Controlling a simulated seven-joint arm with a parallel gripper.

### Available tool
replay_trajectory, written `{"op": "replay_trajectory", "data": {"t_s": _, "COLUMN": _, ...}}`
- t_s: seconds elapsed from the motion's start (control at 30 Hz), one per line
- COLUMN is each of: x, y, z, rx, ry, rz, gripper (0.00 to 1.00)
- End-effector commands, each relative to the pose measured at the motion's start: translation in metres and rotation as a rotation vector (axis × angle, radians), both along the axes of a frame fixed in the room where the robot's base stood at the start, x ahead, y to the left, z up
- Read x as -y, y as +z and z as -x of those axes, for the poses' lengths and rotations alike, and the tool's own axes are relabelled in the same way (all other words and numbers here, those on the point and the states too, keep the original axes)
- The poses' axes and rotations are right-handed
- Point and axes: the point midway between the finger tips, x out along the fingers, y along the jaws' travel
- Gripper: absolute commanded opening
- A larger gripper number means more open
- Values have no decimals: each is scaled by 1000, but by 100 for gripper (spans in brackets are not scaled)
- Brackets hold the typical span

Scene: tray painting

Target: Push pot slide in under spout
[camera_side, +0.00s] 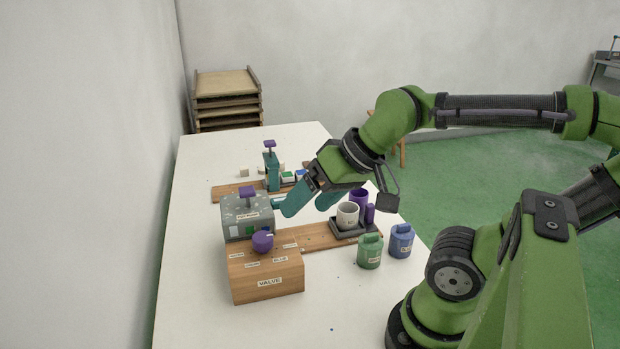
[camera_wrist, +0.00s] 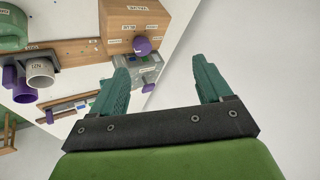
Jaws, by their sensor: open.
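The white pot (camera_side: 347,216) stands on a dark slide (camera_side: 343,234) at the right end of a wooden rail board (camera_side: 316,237). Purple upright parts (camera_side: 370,213) stand beside the pot. The grey dispenser box (camera_side: 236,214) stands at the board's left end, apart from the pot; its spout is hard to make out behind my fingers. My gripper (camera_side: 303,208) is open and empty, its teal fingers above the table between dispenser and pot. In the wrist view the pot (camera_wrist: 40,73) is at left and my fingers (camera_wrist: 160,80) are spread with nothing between them.
The wooden VALVE box (camera_side: 268,275) with a purple ball knob (camera_side: 263,241) stands in front of the dispenser. Green (camera_side: 370,251) and blue (camera_side: 401,241) canisters stand at the table's right edge. A second board (camera_side: 228,193) with a teal press (camera_side: 271,170) lies behind.

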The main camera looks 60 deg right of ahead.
Motion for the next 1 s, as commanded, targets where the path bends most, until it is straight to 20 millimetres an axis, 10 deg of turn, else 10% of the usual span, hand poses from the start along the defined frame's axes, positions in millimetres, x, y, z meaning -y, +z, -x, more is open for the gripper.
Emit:
{"op": "replay_trajectory", "data": {"t_s": 0.23, "x": 54, "y": -18, "z": -25, "rx": -140, "ry": -202, "rz": -52, "gripper": 49}}
{"op": "replay_trajectory", "data": {"t_s": 0.43, "x": 167, "y": -38, "z": -41, "rx": -371, "ry": -745, "rz": -230, "gripper": 49}}
{"op": "replay_trajectory", "data": {"t_s": 0.7, "x": 303, "y": -61, "z": -1, "rx": -578, "ry": -1624, "rz": -420, "gripper": 49}}
{"op": "replay_trajectory", "data": {"t_s": 1.0, "x": 311, "y": -53, "z": 5, "rx": -578, "ry": -1923, "rz": -512, "gripper": 49}}
